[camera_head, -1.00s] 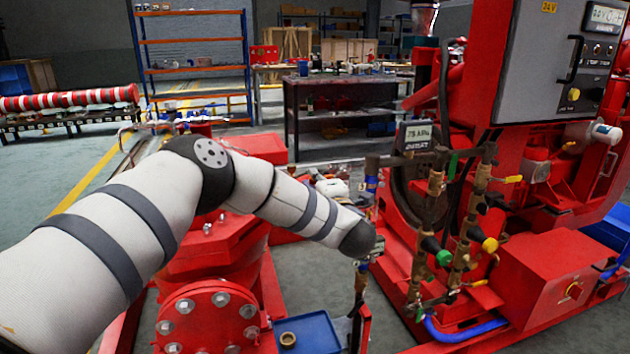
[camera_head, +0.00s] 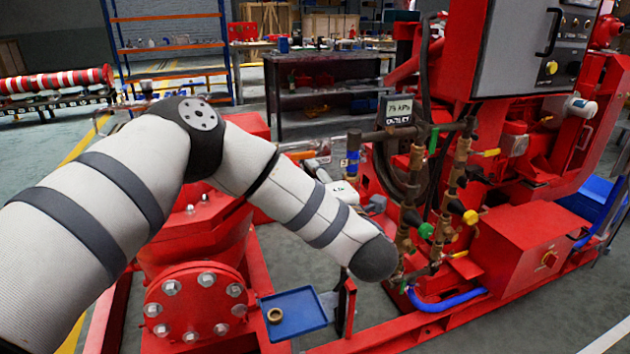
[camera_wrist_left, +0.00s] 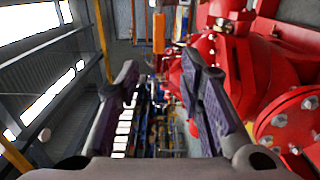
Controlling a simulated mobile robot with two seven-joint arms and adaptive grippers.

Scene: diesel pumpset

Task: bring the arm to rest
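My left arm (camera_head: 248,163) comes in from the left of the head view, bent at a dark elbow joint, and slopes down to the right. Its rounded dark wrist end (camera_head: 374,258) is in front of the red pumpset's brass valves and pipes. I cannot make out the left gripper's fingers there. In the left wrist view the left gripper (camera_wrist_left: 160,70) has its two fingers wide apart, with nothing held between them. My right gripper is in neither view.
A blue tray (camera_head: 306,312) with a brass ring (camera_head: 274,315) sits below the left forearm, beside a red bolted flange (camera_head: 196,306). The pumpset's grey control box (camera_head: 520,50) stands at upper right. A dark workbench (camera_head: 325,64) and orange-blue shelves stand behind. Grey floor is clear at lower right.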

